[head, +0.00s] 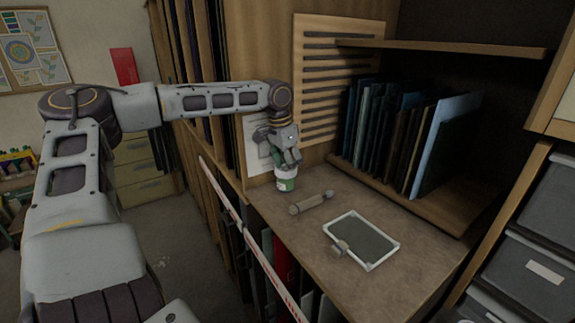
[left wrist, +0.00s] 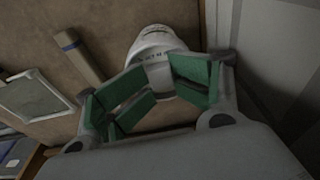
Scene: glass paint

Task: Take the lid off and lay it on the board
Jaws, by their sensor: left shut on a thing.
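A small white jar with a green label (head: 287,183) stands at the back left of the brown worktop. My left gripper (head: 286,160) is over its top and shut on the lid, though its fingers mostly hide the lid. In the left wrist view, the green finger pads (left wrist: 155,92) close around a white rim, and the white jar (left wrist: 157,42) shows beyond them. Whether lid and jar are apart I cannot tell. A flat dark panel with a pale frame (head: 366,244), probably the board, lies at the front right of the worktop. My right gripper is not in view.
Upright dark sheets (head: 395,135) fill the rack behind, under a wooden shelf (head: 450,48). Bare worktop (head: 285,215) lies in front of the roller.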

